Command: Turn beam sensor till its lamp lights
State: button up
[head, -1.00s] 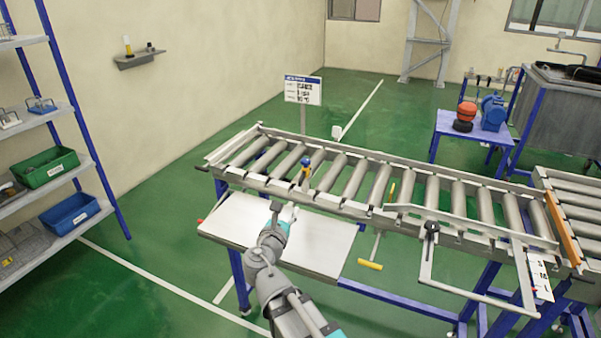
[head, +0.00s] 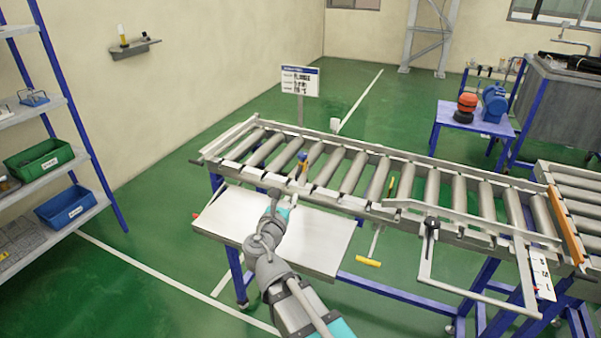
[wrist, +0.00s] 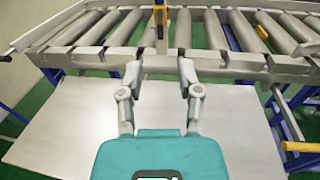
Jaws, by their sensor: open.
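What looks like the beam sensor, a small blue and yellow piece (head: 302,160), stands upright on a bracket at the near rail of the roller conveyor. In the wrist view its yellow and blue post (wrist: 160,14) rises at the top middle, straight ahead of the fingers. I cannot make out a lit lamp on it. My gripper (wrist: 160,68) is open and empty, its two fingers apart and pointing at the near rail below the sensor. In the head view my gripper (head: 288,200) is just short of the rail, over the white shelf, apart from the sensor.
The roller conveyor (head: 395,212) runs across the view. A white shelf plate (head: 320,244) lies below its near side. A yellow-ended handle (head: 368,261) hangs to the right. A sign (head: 300,81) stands behind. Racks with a green bin (head: 38,161) are at left.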

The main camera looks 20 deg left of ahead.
aim_at(299, 169)
jog(key=w, duration=0.8)
jog(key=w+a, duration=0.1)
jog(key=w, duration=0.4)
grip_shut()
